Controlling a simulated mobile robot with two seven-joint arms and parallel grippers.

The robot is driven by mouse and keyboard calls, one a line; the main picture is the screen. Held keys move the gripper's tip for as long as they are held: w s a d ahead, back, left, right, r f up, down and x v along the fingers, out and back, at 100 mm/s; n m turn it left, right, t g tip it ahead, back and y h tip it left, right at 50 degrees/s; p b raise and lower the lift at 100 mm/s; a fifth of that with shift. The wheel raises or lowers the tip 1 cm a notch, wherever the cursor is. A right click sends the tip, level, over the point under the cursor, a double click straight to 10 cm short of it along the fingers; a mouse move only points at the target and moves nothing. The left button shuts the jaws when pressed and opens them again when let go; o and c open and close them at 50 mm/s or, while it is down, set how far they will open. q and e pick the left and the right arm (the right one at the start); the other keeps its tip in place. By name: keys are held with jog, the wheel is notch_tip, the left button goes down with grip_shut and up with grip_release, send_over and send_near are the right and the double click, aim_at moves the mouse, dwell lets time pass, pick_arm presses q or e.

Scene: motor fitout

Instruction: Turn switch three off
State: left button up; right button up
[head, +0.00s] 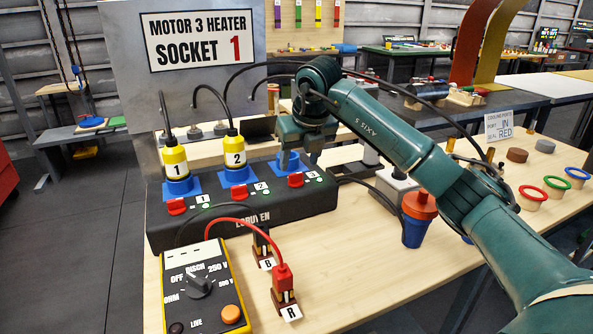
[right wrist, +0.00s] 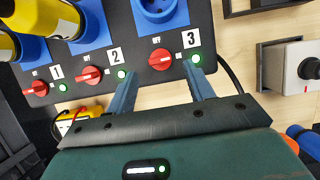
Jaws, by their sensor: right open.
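A black socket box (head: 255,223) with three blue sockets and red switches stands on the wooden table. Switch three (right wrist: 161,60) is a red knob beside the label 3, with a green lamp (right wrist: 196,58) glowing next to it. It also shows in the head view (head: 295,180). My right gripper (head: 291,150) points down over the socket three end of the box. In the right wrist view its open fingers (right wrist: 161,70) lie either side of switch three, with nothing held. Whether they touch the box I cannot tell. My left gripper is out of view.
Yellow plugs 1 (head: 175,162) and 2 (head: 234,151) stand in their sockets; socket three (right wrist: 158,8) is empty. A yellow meter (head: 205,290) with red and black leads stands in front. An orange-and-blue cup (head: 414,232) stands right of the box.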

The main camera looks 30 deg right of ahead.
aim_at(296, 173)
jog(key=shift+x, duration=2.15)
jog(key=shift+c, duration=0.2)
jog(key=c, duration=0.9)
jog(key=shift+c, duration=0.2)
